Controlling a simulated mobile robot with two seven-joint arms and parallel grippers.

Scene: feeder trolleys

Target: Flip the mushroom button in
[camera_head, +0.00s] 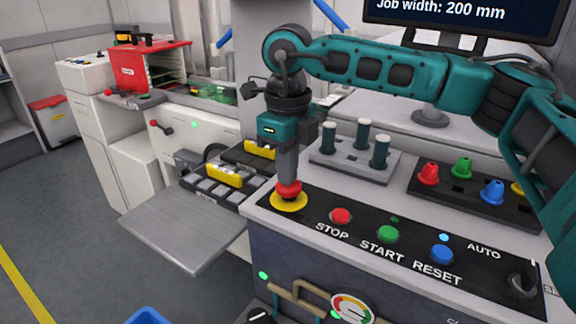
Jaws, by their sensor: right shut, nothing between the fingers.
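The red mushroom button (289,194) sits on a round yellow base (290,203) at the left end of the black control panel. My right gripper (288,182) points straight down over it, fingers shut with nothing between them. Its tips appear to touch the button's top and hide part of it. I cannot tell how far the button is pressed. My left gripper is out of view.
Red STOP (341,216), green START (388,234) and blue RESET (441,254) buttons lie to the right on the same panel. A grey block with pegs (354,158) and a rack of coloured cones (462,188) stand behind. A metal shelf (190,228) juts out left.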

